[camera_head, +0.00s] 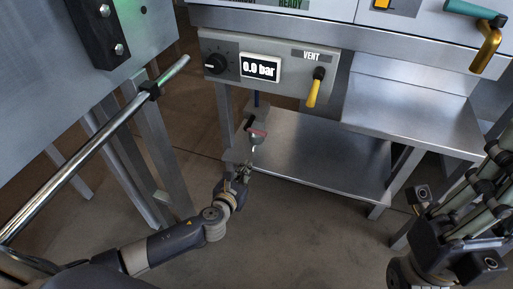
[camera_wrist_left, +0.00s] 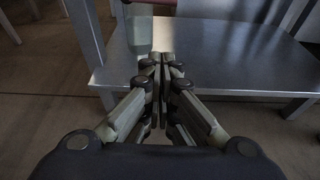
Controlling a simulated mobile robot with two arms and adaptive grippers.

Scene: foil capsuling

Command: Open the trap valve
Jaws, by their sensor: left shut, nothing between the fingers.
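The trap valve (camera_head: 257,132) hangs below the control panel, under a thin blue pipe. It has a red lever and a pale, cup-like body beneath. My left gripper (camera_head: 247,166) is shut and empty, just below and in front of the trap. In the left wrist view, the closed fingertips (camera_wrist_left: 160,58) point towards the pale translucent trap body (camera_wrist_left: 138,34), with part of the red lever (camera_wrist_left: 162,7) at the top edge. I cannot tell whether the fingertips touch the trap. My right gripper (camera_head: 470,212) shows partly at the right edge; its fingertips are not clear.
The panel carries a black knob (camera_head: 214,64), a display (camera_head: 261,68) reading 0.0 bar and a yellow VENT lever (camera_head: 313,93). A steel shelf (camera_head: 330,160) lies right of the trap. A metal rail (camera_head: 110,124) and frame stand left. Open floor lies below.

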